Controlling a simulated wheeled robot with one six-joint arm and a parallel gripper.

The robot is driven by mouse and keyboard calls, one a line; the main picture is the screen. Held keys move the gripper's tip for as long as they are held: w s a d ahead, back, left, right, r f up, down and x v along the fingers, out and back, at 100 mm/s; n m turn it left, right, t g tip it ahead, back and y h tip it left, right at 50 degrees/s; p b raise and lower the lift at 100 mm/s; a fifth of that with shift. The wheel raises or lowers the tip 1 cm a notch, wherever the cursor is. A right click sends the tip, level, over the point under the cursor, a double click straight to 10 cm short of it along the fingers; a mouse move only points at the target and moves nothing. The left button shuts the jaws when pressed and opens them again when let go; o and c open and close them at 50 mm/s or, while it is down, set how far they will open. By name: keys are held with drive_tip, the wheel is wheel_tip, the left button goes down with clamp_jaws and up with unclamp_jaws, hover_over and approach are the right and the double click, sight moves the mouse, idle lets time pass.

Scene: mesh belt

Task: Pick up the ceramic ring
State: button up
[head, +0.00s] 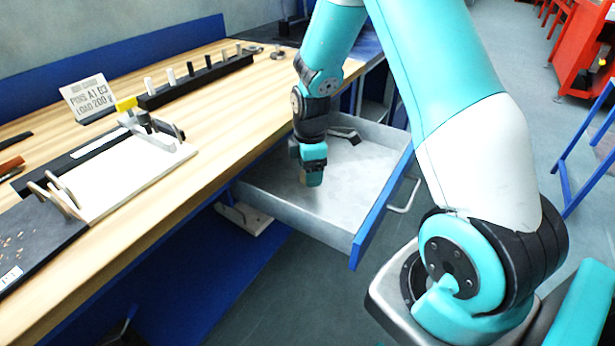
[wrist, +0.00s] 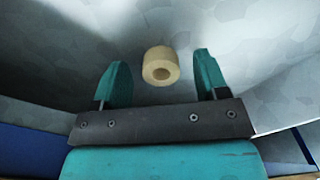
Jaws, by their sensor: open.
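The ceramic ring (wrist: 161,66) is a short cream-coloured cylinder with a hole through it. In the wrist view it lies on the grey floor of the open drawer, between and slightly beyond the lines of my two fingertips. My gripper (wrist: 160,80) is open, with one teal finger on each side of the ring and clear gaps to both. In the head view my gripper (head: 313,180) reaches down into the drawer (head: 290,212). A small tan patch shows at its tip there, and I cannot tell whether it is the ring.
The drawer has low grey walls and a blue front (head: 383,212) with a handle. A dark object (head: 346,134) lies at its back. The wooden bench (head: 215,130) on the left holds a sign (head: 89,98), a black rack of pins (head: 196,80) and a clamp fixture (head: 150,128).

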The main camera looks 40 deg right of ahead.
drive_tip(key=shift+f, duration=0.35)
drive_tip(key=c, duration=1)
drive_tip(key=shift+r, duration=0.1)
